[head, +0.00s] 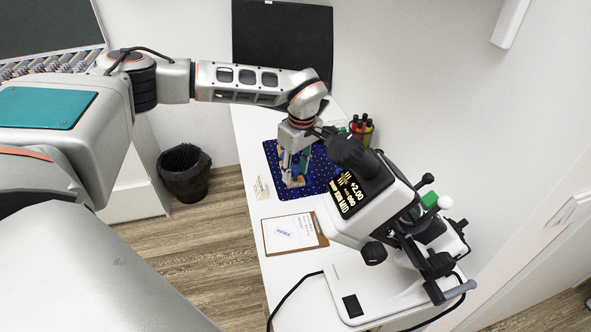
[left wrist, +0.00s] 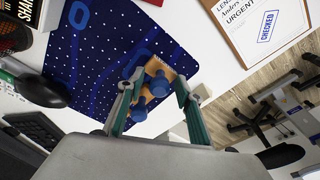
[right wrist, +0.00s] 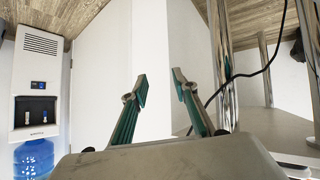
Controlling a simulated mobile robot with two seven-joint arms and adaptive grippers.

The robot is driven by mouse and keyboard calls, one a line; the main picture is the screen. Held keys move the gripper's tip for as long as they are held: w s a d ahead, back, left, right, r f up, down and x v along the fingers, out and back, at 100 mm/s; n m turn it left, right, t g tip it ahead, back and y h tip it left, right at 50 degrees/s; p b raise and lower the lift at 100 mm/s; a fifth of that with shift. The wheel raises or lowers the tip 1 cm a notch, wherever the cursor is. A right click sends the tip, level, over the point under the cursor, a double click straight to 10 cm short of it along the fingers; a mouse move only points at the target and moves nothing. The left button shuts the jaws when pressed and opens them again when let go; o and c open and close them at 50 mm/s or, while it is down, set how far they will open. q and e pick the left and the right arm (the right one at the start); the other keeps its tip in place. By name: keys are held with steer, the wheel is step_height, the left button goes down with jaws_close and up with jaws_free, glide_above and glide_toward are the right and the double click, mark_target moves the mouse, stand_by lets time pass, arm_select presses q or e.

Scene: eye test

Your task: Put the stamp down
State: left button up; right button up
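My left gripper (head: 293,172) is low over the dark blue dotted mat (head: 321,172), its fingers pointing down. In the left wrist view, the fingers (left wrist: 156,88) stand wide apart. Between and beyond them is a tan wooden piece (left wrist: 158,65) with blue rounded parts: an upper blue knob (left wrist: 160,82), which looks like a stamp handle, and a lower one (left wrist: 139,110). I see no finger closed on either knob; whether the stamp stands on the tan piece I cannot tell. My right gripper (right wrist: 160,88) is open and empty, away from the table.
A clipboard (head: 268,247) with a paper marked CHECKED lies in front of the mat. A white microscope-like device (head: 350,222) stands close at the right, partly blocking the head view. A pen cup (head: 362,133) is behind. A black bin (head: 185,178) stands on the floor left.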

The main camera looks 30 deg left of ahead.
mark_target(298, 171)
arm_select(q)
steer(key=shift+r, duration=0.15)
step_height(298, 171, up, 12)
steer(key=d+p, duration=0.1)
steer(key=p, duration=0.1)
steer(key=shift+s+d, duration=0.2)
stand_by(0.5)
